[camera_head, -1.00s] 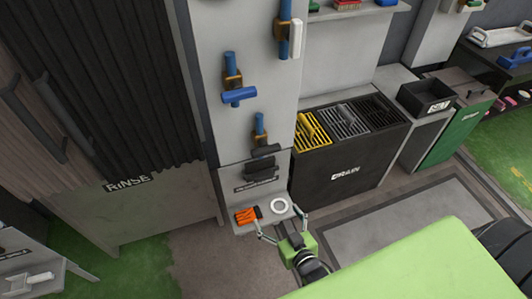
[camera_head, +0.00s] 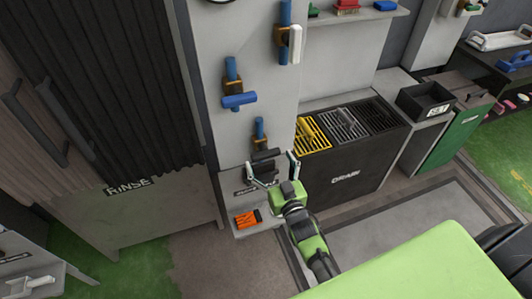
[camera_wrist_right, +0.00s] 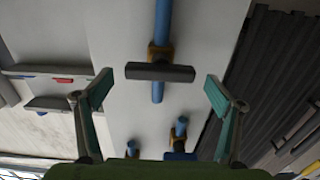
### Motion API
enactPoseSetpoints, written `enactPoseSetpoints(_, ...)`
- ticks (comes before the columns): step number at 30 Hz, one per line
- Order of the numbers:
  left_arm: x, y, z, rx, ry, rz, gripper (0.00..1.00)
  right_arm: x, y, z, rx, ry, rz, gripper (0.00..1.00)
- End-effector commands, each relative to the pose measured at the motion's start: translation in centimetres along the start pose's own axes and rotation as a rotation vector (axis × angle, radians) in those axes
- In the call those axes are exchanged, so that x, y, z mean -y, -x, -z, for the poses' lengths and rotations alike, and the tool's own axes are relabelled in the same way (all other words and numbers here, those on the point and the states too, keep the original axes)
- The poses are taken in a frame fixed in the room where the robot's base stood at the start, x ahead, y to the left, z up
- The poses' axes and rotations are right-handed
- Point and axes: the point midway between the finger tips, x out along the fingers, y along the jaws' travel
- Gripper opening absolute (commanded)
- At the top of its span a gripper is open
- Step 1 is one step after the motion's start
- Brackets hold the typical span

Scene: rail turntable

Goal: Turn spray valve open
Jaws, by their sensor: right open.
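Several blue-pipe valves are on the pale wall panel. The lowest has a dark bar handle (camera_head: 266,154), lying crosswise; it also shows in the wrist view (camera_wrist_right: 160,72). Above it are a valve with a blue handle (camera_head: 239,100), crosswise, and a valve with a white handle (camera_head: 295,44), along its pipe. I cannot read which is the spray valve. My right gripper (camera_head: 271,163) is open and empty in front of the dark handle. In the wrist view the handle appears between the spread fingers (camera_wrist_right: 158,88), apart from both. My left gripper is not in view.
An orange item (camera_head: 247,219) lies on the small shelf below the valves. To the right is the dark drain cabinet (camera_head: 345,177) with a yellow rack (camera_head: 312,134). The rinse basin (camera_head: 145,215) and dark curtain are at left.

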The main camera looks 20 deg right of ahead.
Motion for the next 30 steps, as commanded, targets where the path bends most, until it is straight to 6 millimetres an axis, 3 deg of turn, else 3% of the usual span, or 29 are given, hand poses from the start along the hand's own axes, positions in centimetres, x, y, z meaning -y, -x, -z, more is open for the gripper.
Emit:
enactPoseSetpoints(6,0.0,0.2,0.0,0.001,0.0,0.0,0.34,0.0,-2.6,0.1,-0.001,0.001,0.001,0.86)
enactPoseSetpoints(18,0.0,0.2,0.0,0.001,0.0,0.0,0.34,0.0,-3.3,0.0,0.0,0.0,0.0,0.86)
enactPoseSetpoints(23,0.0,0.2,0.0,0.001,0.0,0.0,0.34,0.0,-3.3,0.0,0.0,0.0,0.0,0.47)
enactPoseSetpoints(30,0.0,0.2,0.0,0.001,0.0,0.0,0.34,0.0,-3.2,0.0,0.0,0.006,0.0,0.47)
